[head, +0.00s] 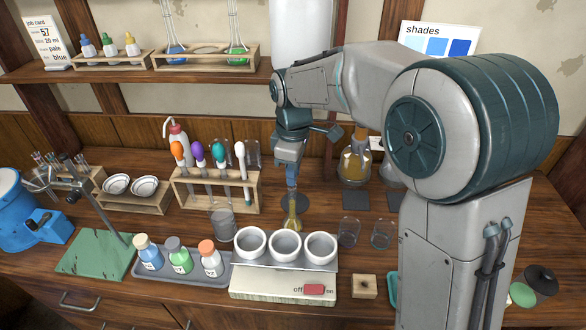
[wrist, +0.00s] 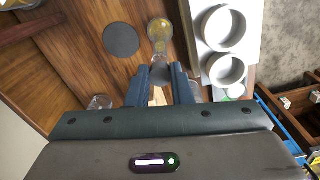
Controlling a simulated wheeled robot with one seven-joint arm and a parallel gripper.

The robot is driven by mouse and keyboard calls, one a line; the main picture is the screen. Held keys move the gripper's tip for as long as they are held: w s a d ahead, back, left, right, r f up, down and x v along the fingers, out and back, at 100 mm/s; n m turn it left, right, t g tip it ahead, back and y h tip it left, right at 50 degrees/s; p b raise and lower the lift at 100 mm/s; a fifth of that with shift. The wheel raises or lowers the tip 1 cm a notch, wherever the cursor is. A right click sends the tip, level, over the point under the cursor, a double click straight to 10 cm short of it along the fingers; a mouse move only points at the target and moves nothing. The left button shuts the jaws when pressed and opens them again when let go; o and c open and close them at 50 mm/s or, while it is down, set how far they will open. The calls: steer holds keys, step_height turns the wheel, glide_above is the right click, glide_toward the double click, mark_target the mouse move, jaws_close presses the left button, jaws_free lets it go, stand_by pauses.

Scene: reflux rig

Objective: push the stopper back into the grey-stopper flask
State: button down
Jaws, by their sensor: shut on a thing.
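A small flask with yellow liquid (head: 292,222) is below my gripper (head: 291,186), behind the white three-cup unit. It also shows in the wrist view (wrist: 158,29), just beyond the fingertips. My gripper (wrist: 161,76) points down and is shut on a grey piece (wrist: 160,71), which looks like the grey stopper, in line with the flask's neck. How far the stopper sits in the neck is hidden by the fingers. I cannot tell whether the flask touches the table.
A dark round mat (wrist: 121,40) lies beside the flask. The three-cup unit (head: 284,283) stands close in front. A test-tube rack (head: 216,192) is to the left, an empty beaker (head: 223,224) nearer. Glass cups (head: 348,232) and a larger amber flask (head: 354,166) are to the right.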

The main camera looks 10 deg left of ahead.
steer(key=shift+f+b, duration=0.3)
steer(key=shift+f, duration=0.35)
stand_by(0.7)
steer(key=c, duration=1.2)
jaws_free()
